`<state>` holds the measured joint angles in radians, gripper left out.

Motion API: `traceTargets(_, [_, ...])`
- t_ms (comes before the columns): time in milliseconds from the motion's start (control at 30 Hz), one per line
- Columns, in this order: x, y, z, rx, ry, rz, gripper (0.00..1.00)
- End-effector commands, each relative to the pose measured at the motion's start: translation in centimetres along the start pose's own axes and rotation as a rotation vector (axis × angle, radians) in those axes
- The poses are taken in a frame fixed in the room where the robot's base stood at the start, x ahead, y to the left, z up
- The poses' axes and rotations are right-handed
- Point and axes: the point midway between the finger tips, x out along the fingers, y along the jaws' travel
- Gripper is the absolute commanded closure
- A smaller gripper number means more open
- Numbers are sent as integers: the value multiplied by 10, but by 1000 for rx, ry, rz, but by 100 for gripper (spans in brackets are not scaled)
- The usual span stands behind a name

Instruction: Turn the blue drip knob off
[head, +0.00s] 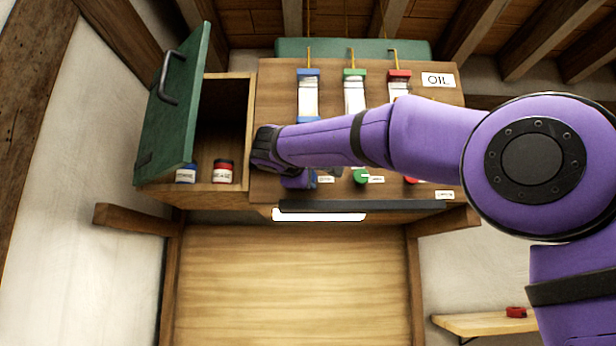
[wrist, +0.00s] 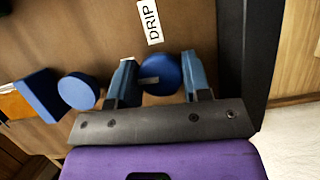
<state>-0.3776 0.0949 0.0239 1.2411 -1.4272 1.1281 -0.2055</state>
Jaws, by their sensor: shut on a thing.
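The blue drip knob (wrist: 160,73) is a round blue disc on the brown panel, beside a white "DRIP" label (wrist: 150,22) in the wrist view. My gripper (wrist: 161,78) has one blue finger on each side of it and is shut on it. In the head view my gripper (head: 298,180) is at the lower left of the oil panel (head: 330,192), below the blue-capped oil tube (head: 308,98). The knob is hidden there behind my gripper and arm. The knob's exact turn is hard to tell.
A second blue disc (wrist: 78,90) is near my gripper. An open green cabinet door (head: 175,105) is at left, with small jars (head: 223,172). A dark ledge (head: 375,206) runs below the panel.

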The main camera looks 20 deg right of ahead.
Motion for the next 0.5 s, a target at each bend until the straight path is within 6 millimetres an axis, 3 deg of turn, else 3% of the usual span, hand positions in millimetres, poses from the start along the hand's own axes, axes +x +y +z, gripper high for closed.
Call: traceTargets(500, [0,-1,-1,-86,1,33,79])
